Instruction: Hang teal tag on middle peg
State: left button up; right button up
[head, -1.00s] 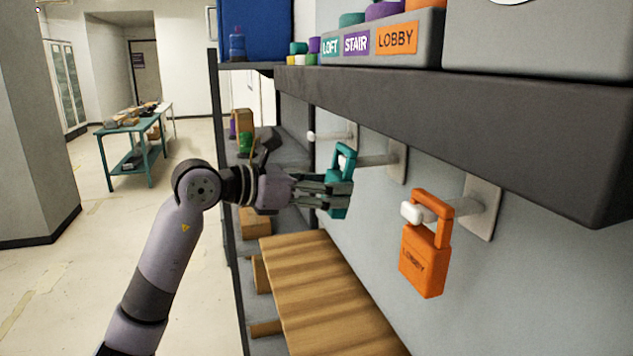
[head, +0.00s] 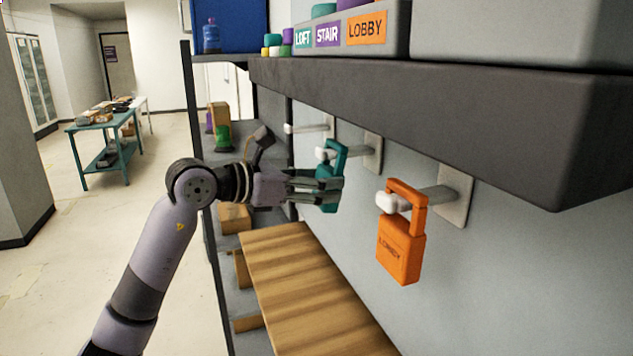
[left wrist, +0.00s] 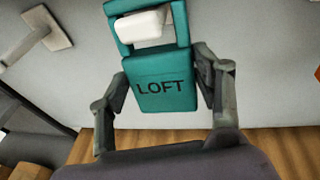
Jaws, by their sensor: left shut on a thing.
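The teal tag (head: 328,176), marked LOFT in the left wrist view (left wrist: 164,88), hangs upright in my left gripper (head: 334,191). The gripper's fingers are shut on the sides of its body. Its loop is around the middle peg (head: 364,152). The peg's white tip sticks out of the loop at the left in the head view, and it shows inside the loop in the left wrist view (left wrist: 141,22). The lower part of the tag is partly hidden by the fingers in the head view. My right gripper is not in view.
An orange LOBBY tag (head: 400,250) hangs on the near peg (head: 436,199). The far peg (head: 308,128) is bare. A dark shelf (head: 450,110) overhangs the pegs. A wooden board (head: 305,290) lies below them.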

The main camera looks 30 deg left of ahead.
pick_arm(q)
jog(key=o, duration=1.4)
jog(key=shift+c, duration=0.2)
jog(key=v, duration=1.2)
